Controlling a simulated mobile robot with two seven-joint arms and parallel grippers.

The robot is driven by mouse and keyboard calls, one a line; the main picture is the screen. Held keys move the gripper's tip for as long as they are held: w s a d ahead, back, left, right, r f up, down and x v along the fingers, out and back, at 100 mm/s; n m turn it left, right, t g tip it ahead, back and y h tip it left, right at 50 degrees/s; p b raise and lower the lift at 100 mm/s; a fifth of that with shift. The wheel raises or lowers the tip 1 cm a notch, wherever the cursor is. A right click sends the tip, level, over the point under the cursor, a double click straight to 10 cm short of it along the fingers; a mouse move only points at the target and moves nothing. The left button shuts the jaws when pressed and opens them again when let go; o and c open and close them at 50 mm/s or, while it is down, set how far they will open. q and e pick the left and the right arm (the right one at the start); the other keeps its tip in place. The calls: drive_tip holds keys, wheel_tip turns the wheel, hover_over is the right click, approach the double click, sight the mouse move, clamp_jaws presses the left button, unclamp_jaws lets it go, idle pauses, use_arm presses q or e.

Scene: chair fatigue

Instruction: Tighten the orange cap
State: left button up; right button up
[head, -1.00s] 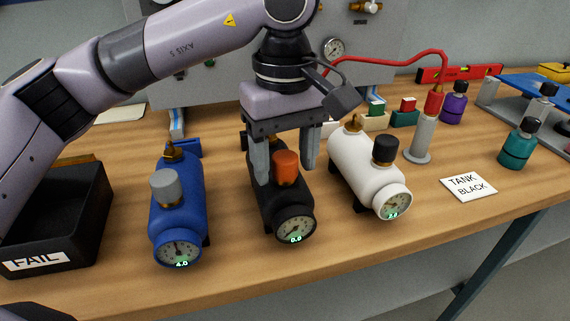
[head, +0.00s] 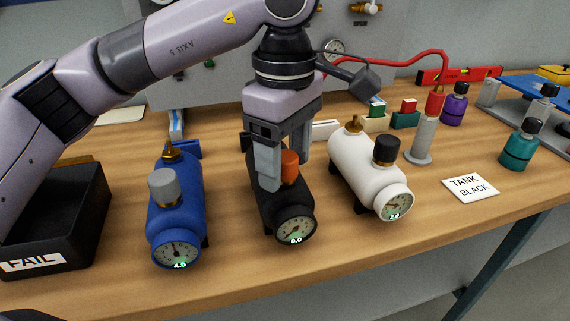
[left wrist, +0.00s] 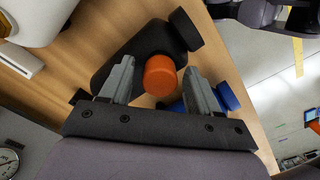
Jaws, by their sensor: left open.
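The orange cap (head: 290,167) sits on top of the black tank (head: 267,200), which lies on the bench between a blue tank and a white tank. My left gripper (head: 283,172) points down over the cap, with one finger in front and partly hiding it. In the left wrist view the orange cap (left wrist: 160,76) shows between the two open fingers, with a gap on each side. The black tank's gauge (head: 295,229) reads 0.0. My right gripper is not seen in the head view.
The blue tank (head: 176,215) with a grey cap stands close on the left, the white tank (head: 355,163) with a black cap on the right. A black FAIL bin (head: 85,225) is at far left. A TANK BLACK card (head: 470,188) lies on clear bench at right.

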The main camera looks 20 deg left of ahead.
use_arm(q)
drive_tip(key=c, duration=0.9)
drive_tip(key=m, duration=0.4)
drive_tip(key=m, duration=0.4)
